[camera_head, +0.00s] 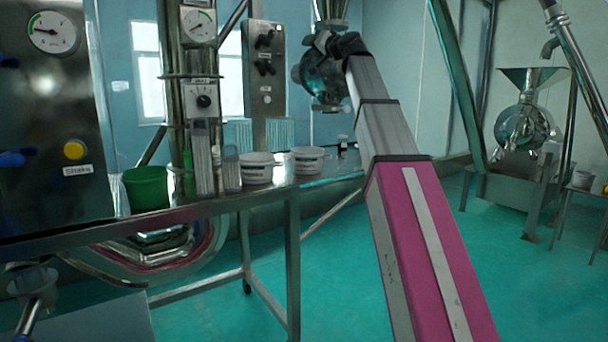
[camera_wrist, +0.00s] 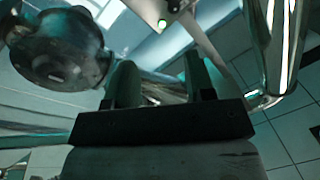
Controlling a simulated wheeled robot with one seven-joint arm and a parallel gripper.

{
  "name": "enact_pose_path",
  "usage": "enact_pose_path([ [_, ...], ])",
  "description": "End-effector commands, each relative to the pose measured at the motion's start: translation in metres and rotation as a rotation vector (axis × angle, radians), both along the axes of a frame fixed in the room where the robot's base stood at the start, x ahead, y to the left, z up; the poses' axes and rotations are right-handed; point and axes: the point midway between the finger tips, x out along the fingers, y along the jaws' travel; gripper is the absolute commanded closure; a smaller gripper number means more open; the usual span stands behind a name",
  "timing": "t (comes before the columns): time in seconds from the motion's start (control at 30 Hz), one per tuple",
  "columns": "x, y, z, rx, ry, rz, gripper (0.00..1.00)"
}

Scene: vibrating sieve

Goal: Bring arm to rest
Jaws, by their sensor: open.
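My gripper (camera_wrist: 160,64) shows in the wrist view with its two fingers apart and nothing held between them. My arm (camera_head: 410,230) reaches up through the middle of the head view. Its far end is raised in front of a rounded metal machine under a funnel (camera_head: 325,78). The fingers cannot be made out in the head view. A rounded dark metal body (camera_wrist: 58,50) lies beyond the fingers at the upper left of the wrist view.
A steel table (camera_head: 225,205) on the left bears a green bucket (camera_head: 146,188) and two white tubs (camera_head: 256,168) (camera_head: 308,159). A control box with knobs (camera_head: 264,72) stands behind. A funnel-topped mill (camera_head: 522,125) stands at the right. Green floor (camera_head: 500,265) is open.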

Motion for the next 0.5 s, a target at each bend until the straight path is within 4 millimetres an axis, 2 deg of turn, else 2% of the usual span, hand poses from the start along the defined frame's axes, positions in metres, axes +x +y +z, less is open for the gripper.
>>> enact_pose_path([
  [0.27,0.016,-0.004,-0.066,-0.056,0.076,-0.018,0.51],
  [0.37,0.022,-0.006,-0.101,-0.085,0.116,-0.027,0.51],
  [0.47,0.029,-0.010,-0.147,-0.124,0.170,-0.038,0.51],
  [0.5,0.031,-0.011,-0.170,-0.144,0.197,-0.042,0.51],
])
